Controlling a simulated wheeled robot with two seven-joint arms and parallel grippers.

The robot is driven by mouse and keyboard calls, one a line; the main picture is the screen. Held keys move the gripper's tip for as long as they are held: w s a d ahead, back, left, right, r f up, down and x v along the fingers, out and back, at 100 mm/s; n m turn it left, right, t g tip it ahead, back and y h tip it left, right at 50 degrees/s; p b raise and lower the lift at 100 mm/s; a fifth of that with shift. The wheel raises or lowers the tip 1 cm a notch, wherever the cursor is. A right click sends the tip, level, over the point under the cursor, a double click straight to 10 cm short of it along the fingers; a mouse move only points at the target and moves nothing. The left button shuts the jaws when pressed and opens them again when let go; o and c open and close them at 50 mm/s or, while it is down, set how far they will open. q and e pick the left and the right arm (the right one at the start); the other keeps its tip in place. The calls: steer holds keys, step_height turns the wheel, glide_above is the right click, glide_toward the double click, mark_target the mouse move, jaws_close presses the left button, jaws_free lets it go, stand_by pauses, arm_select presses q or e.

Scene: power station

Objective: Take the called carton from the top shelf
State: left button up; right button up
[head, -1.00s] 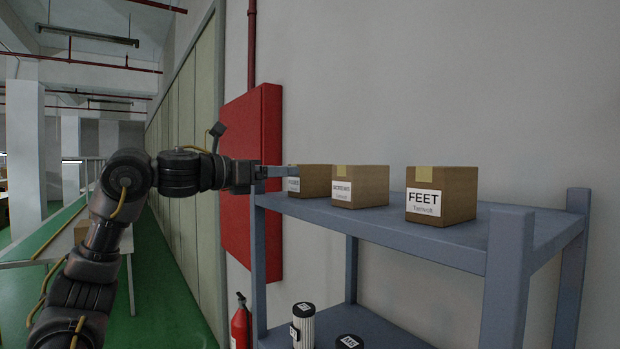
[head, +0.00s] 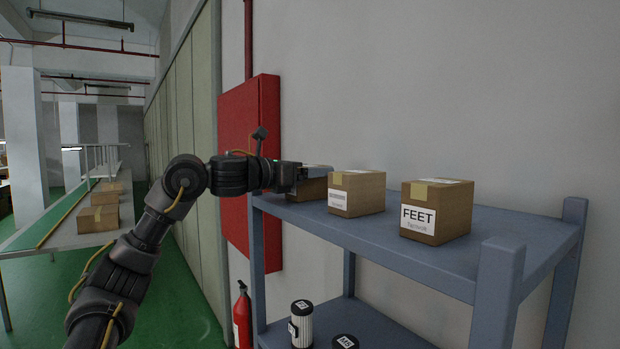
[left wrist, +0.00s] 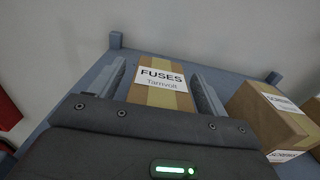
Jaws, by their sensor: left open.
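Three brown cartons stand in a row on the top shelf (head: 400,266) of a blue-grey rack. The right carton (head: 437,212) reads FEET. The middle carton (head: 357,193) has a white label too small to read in the head view; part of it also shows at the right of the left wrist view (left wrist: 270,115). The left carton (head: 307,190) is mostly hidden behind my left gripper (head: 318,168). In the left wrist view this carton (left wrist: 160,95) reads FUSES Tamvolt and lies between the two open fingers, one on each side. My right gripper is not seen.
A red wall cabinet (head: 250,150) is behind my left arm. A fire extinguisher (head: 242,318) stands beside the rack. Dark-topped cylinders (head: 301,322) sit on the lower shelf. A long bench with cartons (head: 98,217) is at the left.

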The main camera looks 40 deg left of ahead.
arm_select(q)
steer(key=shift+s+a, duration=0.15)
steer(key=shift+s, duration=0.1)
steer(key=shift+c, duration=2)
steer(key=shift+w, duration=0.1)
steer(key=c, duration=0.9)
steer(key=shift+o, duration=0.2)
steer(key=shift+r, duration=0.25)
steer(key=shift+r+b, duration=0.45)
steer(key=shift+r, duration=0.15)
steer(key=s+d+r+b, duration=0.5)
steer(key=s+d+r, duration=0.4)
steer(key=d+r, duration=0.1)
steer(key=shift+s+d+r, duration=0.15)
steer(key=shift+d+r, duration=0.2)
steer(key=shift+r, duration=0.35)
